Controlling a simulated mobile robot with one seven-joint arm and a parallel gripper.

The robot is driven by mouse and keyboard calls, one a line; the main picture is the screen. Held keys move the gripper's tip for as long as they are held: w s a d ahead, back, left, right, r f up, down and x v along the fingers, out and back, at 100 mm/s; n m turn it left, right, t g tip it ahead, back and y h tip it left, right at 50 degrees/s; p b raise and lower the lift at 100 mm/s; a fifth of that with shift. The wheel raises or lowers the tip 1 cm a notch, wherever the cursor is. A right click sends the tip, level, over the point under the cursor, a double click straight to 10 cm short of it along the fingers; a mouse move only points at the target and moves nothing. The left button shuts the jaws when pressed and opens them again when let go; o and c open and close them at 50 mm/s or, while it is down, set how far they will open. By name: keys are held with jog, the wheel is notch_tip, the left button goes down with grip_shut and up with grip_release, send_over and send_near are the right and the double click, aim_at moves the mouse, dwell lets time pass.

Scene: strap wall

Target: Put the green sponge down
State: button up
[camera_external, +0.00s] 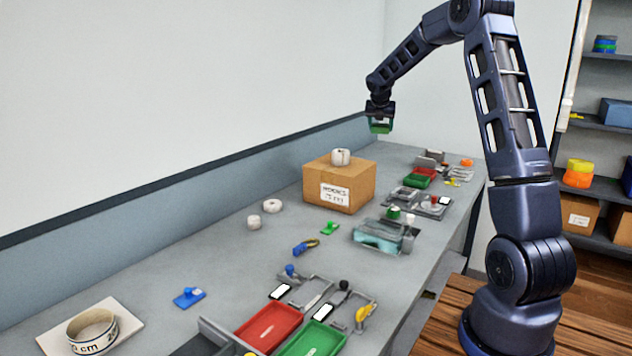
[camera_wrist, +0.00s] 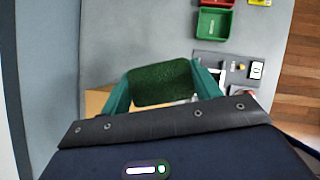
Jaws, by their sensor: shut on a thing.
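The green sponge (camera_wrist: 160,84) is a dark green block between the two teal fingers of my gripper (camera_wrist: 163,88) in the wrist view. My gripper is shut on it. In the external view my gripper (camera_external: 380,122) hangs above the far part of the grey bench (camera_external: 235,235), behind the cardboard box, and the sponge shows as a green patch at its end. The sponge is held in the air, clear of the bench top.
A cardboard box (camera_external: 325,187) with a white roll (camera_external: 340,157) on top stands mid-bench. Red and green trays (camera_external: 418,179) lie at the far end. A glass-like container (camera_external: 380,235) stands near the right edge. More trays (camera_external: 268,327) are in front. Free bench lies left of the box.

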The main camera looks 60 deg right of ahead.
jog(key=s+d+m+g, duration=0.1)
jog(key=s+d+m, duration=0.1)
jog(key=s+d, duration=0.9)
jog(key=m+g, duration=0.1)
jog(key=m, duration=0.1)
send_over(446, 192)
jog(key=a, duration=0.2)
notch_tip(446, 192, down, 25)
jog(key=shift+f, duration=0.1)
jog(key=shift+f, duration=0.1)
jog(key=o, duration=0.9)
